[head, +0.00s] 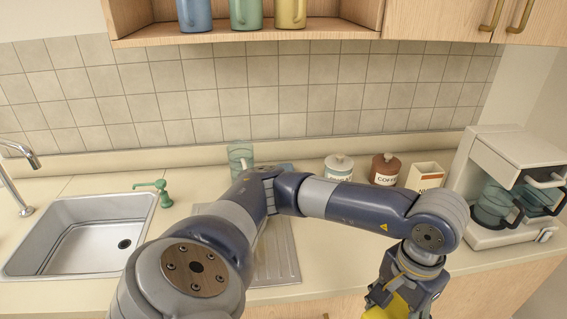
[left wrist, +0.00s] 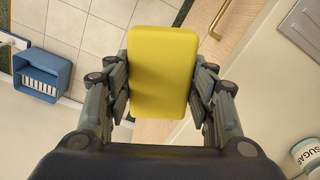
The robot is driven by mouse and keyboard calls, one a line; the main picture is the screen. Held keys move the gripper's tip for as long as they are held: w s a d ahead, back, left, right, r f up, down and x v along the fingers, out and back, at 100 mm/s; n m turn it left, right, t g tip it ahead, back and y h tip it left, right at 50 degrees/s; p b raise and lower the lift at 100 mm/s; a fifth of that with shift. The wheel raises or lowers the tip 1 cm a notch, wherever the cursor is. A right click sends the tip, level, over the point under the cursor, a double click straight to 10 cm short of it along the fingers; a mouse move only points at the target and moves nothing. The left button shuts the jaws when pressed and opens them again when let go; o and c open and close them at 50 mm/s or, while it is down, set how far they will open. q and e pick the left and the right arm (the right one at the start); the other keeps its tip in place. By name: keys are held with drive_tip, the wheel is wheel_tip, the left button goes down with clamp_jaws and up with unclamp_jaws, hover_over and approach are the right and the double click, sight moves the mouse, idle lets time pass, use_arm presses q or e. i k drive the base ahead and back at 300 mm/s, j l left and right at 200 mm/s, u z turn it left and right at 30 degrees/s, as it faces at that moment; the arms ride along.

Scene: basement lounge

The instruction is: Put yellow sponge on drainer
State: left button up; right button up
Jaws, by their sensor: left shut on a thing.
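The yellow sponge (head: 386,312) is at the bottom edge of the head view, partly cut off. It shows whole in the left wrist view (left wrist: 163,70). My left gripper (head: 397,295) is shut on it, with one finger on each long side. The gripper hangs fingers-down at the front right, to the right of the drainer and apart from it. The grey ridged drainer (head: 284,262) lies on the counter right of the sink, and my left arm crosses over it and hides much of it. My right gripper is not in view.
A steel sink (head: 85,235) and green soap dispenser (head: 153,190) are at left. A clear glass vessel (head: 240,157) stands behind my arm. Canisters (head: 385,168) and a coffee machine (head: 510,190) are at the back right. A shelf with mugs (head: 245,14) hangs above.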

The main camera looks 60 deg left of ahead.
sight(278, 261)
drive_tip(key=i+u, duration=0.1)
drive_tip(key=u, duration=0.75)
drive_tip(key=i+l+u, duration=0.1)
drive_tip(key=u, duration=0.35)
drive_tip(key=i+l+u, duration=0.1)
drive_tip(key=u, duration=0.3)
